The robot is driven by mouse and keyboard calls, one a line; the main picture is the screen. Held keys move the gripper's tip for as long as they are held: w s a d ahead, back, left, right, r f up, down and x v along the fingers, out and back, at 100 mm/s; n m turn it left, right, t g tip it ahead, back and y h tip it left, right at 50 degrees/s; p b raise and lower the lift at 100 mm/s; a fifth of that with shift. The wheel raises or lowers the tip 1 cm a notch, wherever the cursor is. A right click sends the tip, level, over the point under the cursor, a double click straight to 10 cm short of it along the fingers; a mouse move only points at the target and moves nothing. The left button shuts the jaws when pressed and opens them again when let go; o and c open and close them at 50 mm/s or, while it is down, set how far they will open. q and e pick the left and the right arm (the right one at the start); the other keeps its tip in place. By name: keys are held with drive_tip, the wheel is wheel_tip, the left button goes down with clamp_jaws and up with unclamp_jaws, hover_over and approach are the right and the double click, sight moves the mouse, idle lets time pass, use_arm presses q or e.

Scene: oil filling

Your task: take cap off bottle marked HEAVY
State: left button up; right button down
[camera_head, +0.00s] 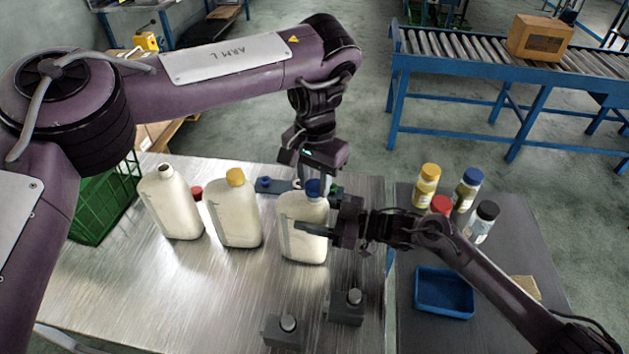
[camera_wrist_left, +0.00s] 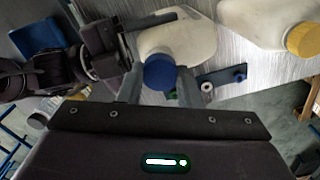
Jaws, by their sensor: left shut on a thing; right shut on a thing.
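Three white bottles stand in a row on the metal table. The right one (camera_head: 303,240) has a blue cap (camera_head: 313,188); the cap shows in the left wrist view (camera_wrist_left: 160,72). My left gripper (camera_head: 313,180) comes from above and is shut on the blue cap, which sits at the bottle's neck. My right gripper (camera_head: 318,230) reaches in from the right and is shut on the blue-capped bottle's body. The middle bottle (camera_head: 234,212) has a yellow cap (camera_head: 235,177). The left bottle (camera_head: 172,205) has an open dark mouth. No HEAVY marking is readable.
A red cap (camera_head: 196,193) lies behind the left bottles. A blue fixture (camera_head: 272,185) lies behind the bottles. Small jars with coloured lids (camera_head: 428,185) and a blue tray (camera_head: 444,292) are on the right table. Two dark blocks (camera_head: 346,306) stand at the front.

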sight(315, 185)
use_arm(q)
drive_tip(key=shift+r, duration=0.75)
drive_tip(key=shift+r, duration=0.1)
drive_tip(key=shift+s+r, duration=0.1)
drive_tip(key=shift+r, duration=1.8)
use_arm(e)
drive_tip(key=shift+c, duration=2.1)
unclamp_jaws()
drive_tip(key=shift+d, duration=0.1)
